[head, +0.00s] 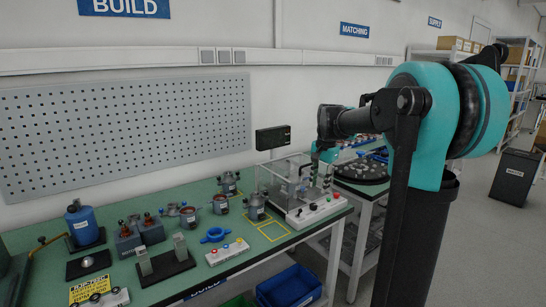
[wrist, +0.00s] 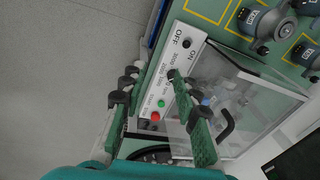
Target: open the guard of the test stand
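The test stand (head: 308,212) is a white-fronted unit with buttons at the right end of the green bench. Its clear box-shaped guard (head: 283,178) stands over it and looks lowered. In the wrist view the stand's control panel (wrist: 185,45) shows OFF and ON labels, a knob and red and green buttons. The clear guard (wrist: 250,95) lies to its right, with a dark curved part, perhaps a handle (wrist: 228,125), near the right finger. My gripper (wrist: 153,76) is open, its fingers spread over the panel, and no object shows between them. In the head view my gripper (head: 324,155) is above the stand's right side.
A blue bin (head: 290,288) is below the bench front.

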